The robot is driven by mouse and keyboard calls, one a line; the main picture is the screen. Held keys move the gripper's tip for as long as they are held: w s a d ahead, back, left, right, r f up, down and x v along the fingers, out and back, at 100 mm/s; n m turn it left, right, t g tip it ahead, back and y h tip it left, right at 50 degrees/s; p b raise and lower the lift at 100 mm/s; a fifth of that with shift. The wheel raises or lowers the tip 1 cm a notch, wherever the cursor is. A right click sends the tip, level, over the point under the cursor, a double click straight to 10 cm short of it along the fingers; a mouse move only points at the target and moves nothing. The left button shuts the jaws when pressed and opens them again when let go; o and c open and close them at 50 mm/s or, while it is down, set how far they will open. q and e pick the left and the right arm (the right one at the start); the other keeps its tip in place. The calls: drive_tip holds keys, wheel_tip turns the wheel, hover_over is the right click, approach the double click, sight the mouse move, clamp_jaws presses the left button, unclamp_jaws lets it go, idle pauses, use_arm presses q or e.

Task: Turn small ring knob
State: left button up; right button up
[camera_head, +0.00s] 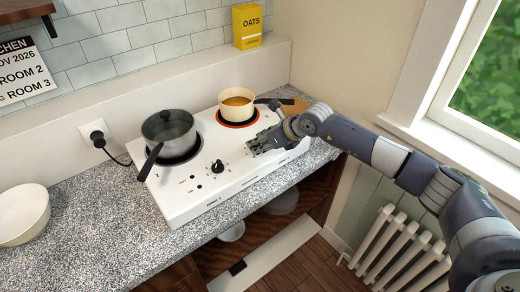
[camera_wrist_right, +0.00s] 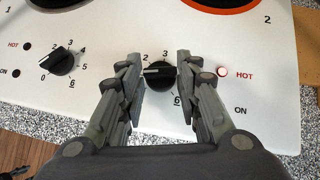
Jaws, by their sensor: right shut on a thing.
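A hotplate (camera_head: 190,205) with two rings stands on the speckled counter. My right gripper (camera_head: 262,146) reaches in from the right over its front right part. In the right wrist view my gripper (camera_wrist_right: 159,85) has one finger on each side of a black knob (camera_wrist_right: 159,74), shut on it. The knob's white line points left, and the 2, 3 and 6 marks show around it. The red HOT light (camera_wrist_right: 221,72) beside it is lit. The right ring (camera_head: 238,122) glows orange-red under a cream saucepan (camera_head: 237,100). My left gripper is not in view.
The other black knob (camera_head: 217,166) is free, left of my gripper. A grey lidded pot (camera_head: 168,130) stands on the left ring, its handle towards the front. A bowl (camera_head: 22,214), a yellow oats box (camera_head: 247,27) and a wall socket (camera_head: 97,135) are around.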

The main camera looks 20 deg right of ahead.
drive_tip(key=n+g+b, duration=0.1)
drive_tip(key=b, duration=0.1)
drive_tip(key=n+y+b, duration=0.1)
drive_tip(key=n+b, duration=0.1)
drive_tip(key=b, duration=0.1)
drive_tip(key=n+g+y+b, duration=0.1)
drive_tip(key=b, duration=0.1)
drive_tip(key=shift+w+d+f+n+g+b, duration=0.25)
drive_tip(key=shift+w+d+n+g+b, duration=0.05)
drive_tip(key=shift+w, duration=0.05)
drive_tip(key=shift+c, duration=0.2)
drive_tip(key=shift+w+r+n+g+y+b, duration=0.1)
drive_tip(key=shift+r+n+g+y+b, duration=0.1)
drive_tip(key=shift+n+g+y+b, duration=0.65)
drive_tip(key=shift+o, duration=0.2)
drive_tip(key=shift+h, duration=0.25)
drive_tip(key=o, duration=1)
drive_tip(key=shift+o, duration=0.2)
drive_tip(key=shift+d+r, duration=0.2)
drive_tip(key=shift+d, duration=0.05)
drive_tip(key=v, duration=1.1)
drive_tip(key=shift+s, duration=0.3)
